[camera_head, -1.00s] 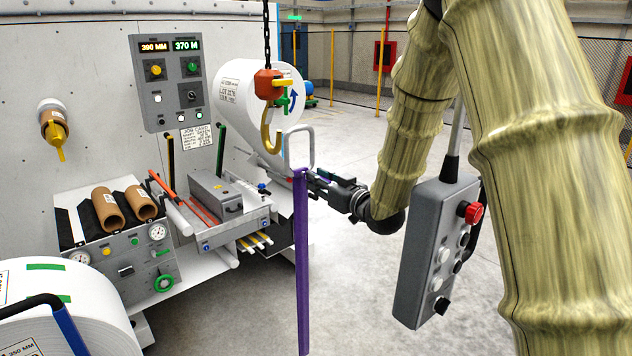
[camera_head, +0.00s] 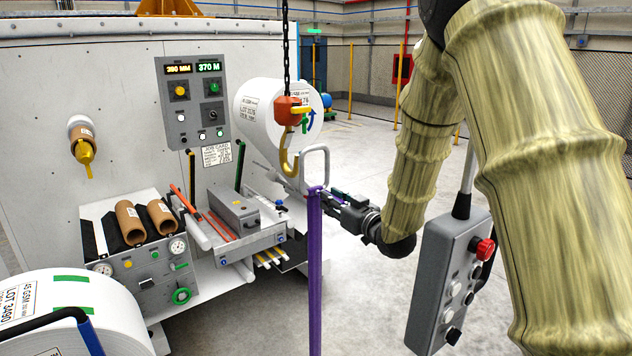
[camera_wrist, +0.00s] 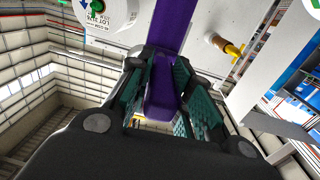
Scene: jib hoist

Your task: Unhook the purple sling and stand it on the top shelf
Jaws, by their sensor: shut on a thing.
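The purple sling (camera_head: 314,262) hangs straight down as a long strap below a grey metal loop (camera_head: 326,165). The yellow hook (camera_head: 288,165) hangs from an orange block (camera_head: 290,110) on a black chain. The loop is close beside the hook's right side; I cannot tell whether they touch or are linked. My gripper (camera_head: 320,189) reaches in from the right and is shut on the sling just below the loop. In the wrist view the purple strap (camera_wrist: 161,95) lies between the fingers. I cannot make out the top shelf.
A grey pendant box with a red button (camera_head: 447,285) hangs at the right, near my arm. A white roll (camera_head: 262,115) is behind the hook. A machine panel (camera_head: 192,100) and another white roll (camera_head: 70,310) are at the left. Open floor (camera_head: 375,300) lies below my gripper.

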